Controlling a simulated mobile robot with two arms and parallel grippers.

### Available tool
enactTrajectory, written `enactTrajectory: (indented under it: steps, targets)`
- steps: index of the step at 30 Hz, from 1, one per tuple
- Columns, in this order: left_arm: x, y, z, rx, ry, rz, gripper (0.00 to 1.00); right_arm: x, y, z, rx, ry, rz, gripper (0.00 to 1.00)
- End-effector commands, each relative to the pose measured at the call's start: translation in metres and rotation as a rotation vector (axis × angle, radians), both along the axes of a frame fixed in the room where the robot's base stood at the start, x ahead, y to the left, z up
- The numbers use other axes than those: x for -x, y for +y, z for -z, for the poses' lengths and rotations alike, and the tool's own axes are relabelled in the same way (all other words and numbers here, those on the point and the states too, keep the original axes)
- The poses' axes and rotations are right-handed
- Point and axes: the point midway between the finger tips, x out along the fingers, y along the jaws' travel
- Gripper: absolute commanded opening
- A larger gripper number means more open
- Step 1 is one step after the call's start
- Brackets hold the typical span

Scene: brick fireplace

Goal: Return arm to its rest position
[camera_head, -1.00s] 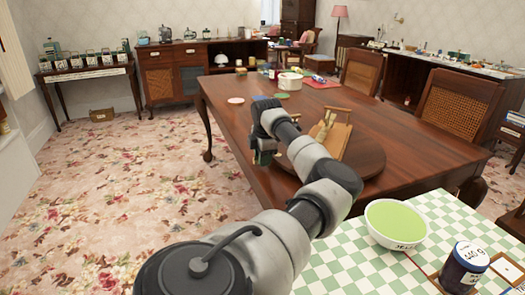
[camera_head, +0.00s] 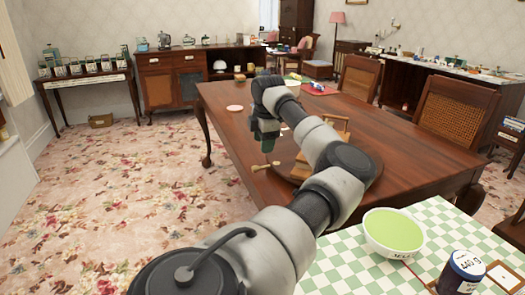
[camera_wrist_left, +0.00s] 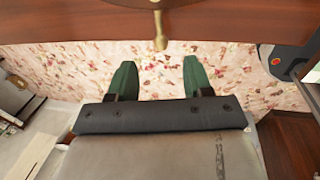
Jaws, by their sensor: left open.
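My left arm comes up from the bottom of the head view and reaches over the near left edge of the wooden dining table (camera_head: 405,150). My left gripper (camera_head: 265,137) points down by that edge. In the left wrist view its two green fingers (camera_wrist_left: 157,78) are spread apart with nothing between them, only floral carpet below. A small wooden handle (camera_head: 265,167) sticks out over the table edge under the gripper; it also shows in the left wrist view (camera_wrist_left: 160,30), just beyond the fingers and apart from them. My right gripper is not in view.
A round wooden board (camera_head: 372,162) with a wooden stand (camera_head: 337,127) is partly hidden behind my arm. A white bowl with green inside (camera_head: 394,232) and a dark jar (camera_head: 461,272) stand on the green checked surface (camera_head: 350,262). The carpet (camera_head: 120,200) at left is clear.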

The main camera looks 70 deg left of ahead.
Motion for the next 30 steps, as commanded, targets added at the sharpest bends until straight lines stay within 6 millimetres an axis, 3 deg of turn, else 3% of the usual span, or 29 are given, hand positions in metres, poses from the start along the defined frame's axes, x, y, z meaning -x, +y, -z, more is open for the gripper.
enactTrajectory:
  steps: [6,23,26,30]
  targets:
    - [0.0,-0.003,-0.013,0.0,0.0,0.0,0.51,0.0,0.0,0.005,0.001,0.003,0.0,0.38]
    - [0.0,-0.003,-0.013,0.0,0.0,0.0,0.51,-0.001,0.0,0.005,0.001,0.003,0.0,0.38]
    - [0.0,-0.003,-0.019,0.0,0.0,0.0,0.51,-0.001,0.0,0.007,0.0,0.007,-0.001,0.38]
    - [0.0,-0.003,-0.044,0.0,0.0,0.0,0.51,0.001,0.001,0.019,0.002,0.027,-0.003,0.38]
